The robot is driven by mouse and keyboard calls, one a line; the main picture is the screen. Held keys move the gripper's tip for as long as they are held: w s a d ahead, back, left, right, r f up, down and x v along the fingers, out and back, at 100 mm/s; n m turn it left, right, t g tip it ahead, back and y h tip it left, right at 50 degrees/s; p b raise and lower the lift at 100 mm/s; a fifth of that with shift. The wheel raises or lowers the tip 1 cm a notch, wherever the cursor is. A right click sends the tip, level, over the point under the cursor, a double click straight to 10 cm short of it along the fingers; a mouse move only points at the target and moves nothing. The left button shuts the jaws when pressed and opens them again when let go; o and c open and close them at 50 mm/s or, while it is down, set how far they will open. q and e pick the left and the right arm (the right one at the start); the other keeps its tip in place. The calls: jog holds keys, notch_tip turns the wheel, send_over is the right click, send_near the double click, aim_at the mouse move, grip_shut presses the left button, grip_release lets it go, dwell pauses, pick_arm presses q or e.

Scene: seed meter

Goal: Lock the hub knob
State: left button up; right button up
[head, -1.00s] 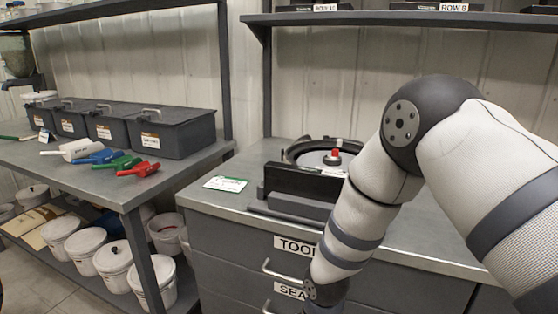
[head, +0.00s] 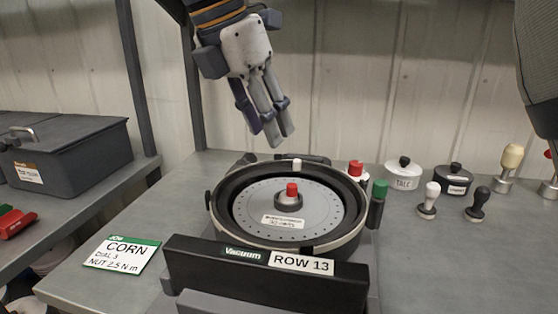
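The hub knob (head: 292,190), red-topped on a dark base, stands at the centre of a pale grey seed disc (head: 325,203) inside the round, dark-rimmed seed meter (head: 221,212). Whether the knob is locked cannot be told.
A black "ROW 13" block (head: 265,272) stands in front of the meter. A CORN card (head: 120,256) lies left, reading dial 3, nut 2.5 N·m. Talc (head: 403,175) and dark (head: 453,179) pots and several handled tools stand right. The front right counter is clear.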

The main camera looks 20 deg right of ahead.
aim_at(291, 185)
jog(key=x, duration=0.7)
jog(key=s+x, duration=0.1)
jog(key=x, duration=0.3)
jog(key=shift+f+p, duration=0.3)
jog(key=shift+p, duration=0.05)
grip_shut()
